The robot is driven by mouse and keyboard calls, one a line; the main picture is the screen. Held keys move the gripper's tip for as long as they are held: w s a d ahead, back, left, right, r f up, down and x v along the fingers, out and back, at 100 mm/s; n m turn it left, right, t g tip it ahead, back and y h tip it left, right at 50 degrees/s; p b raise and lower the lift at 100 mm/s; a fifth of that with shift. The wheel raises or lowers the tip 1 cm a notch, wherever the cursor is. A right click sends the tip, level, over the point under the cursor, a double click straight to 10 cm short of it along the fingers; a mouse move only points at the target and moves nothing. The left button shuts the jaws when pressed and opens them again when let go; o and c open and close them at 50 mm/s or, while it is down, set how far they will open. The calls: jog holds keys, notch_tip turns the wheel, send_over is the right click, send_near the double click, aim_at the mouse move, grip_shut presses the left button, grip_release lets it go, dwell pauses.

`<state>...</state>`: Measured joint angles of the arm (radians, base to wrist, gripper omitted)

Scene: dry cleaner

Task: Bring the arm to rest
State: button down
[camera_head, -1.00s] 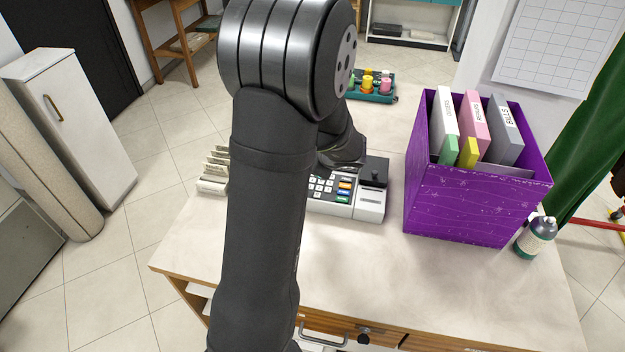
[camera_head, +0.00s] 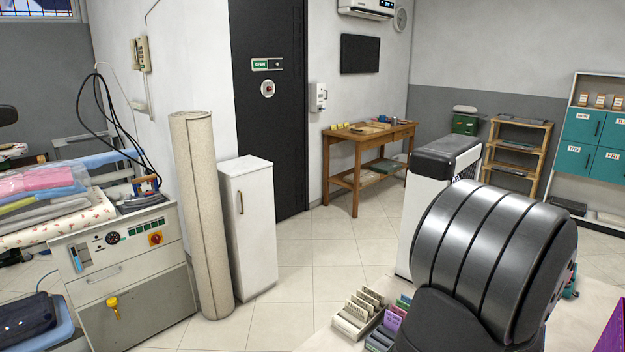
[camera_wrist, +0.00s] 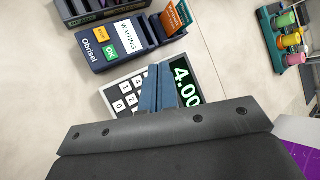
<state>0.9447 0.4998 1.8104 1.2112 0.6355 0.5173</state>
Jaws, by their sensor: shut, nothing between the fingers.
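My gripper (camera_wrist: 160,68) shows in the wrist view as two blue fingers pressed together, with nothing between them. It points over a device with a keypad (camera_wrist: 126,98) and a display (camera_wrist: 183,84) reading 4.00; I cannot tell whether the fingertips touch it. In the head view only a thick dark joint of my arm (camera_head: 490,262) shows, at the lower right. My gripper is outside that view.
A teal tray of spools (camera_wrist: 291,58) is at the upper right. In the head view, a ticket rack (camera_head: 352,318) sits left of my arm. A purple box (camera_head: 612,338) shows at the right edge.

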jog(key=shift+r, duration=0.25)
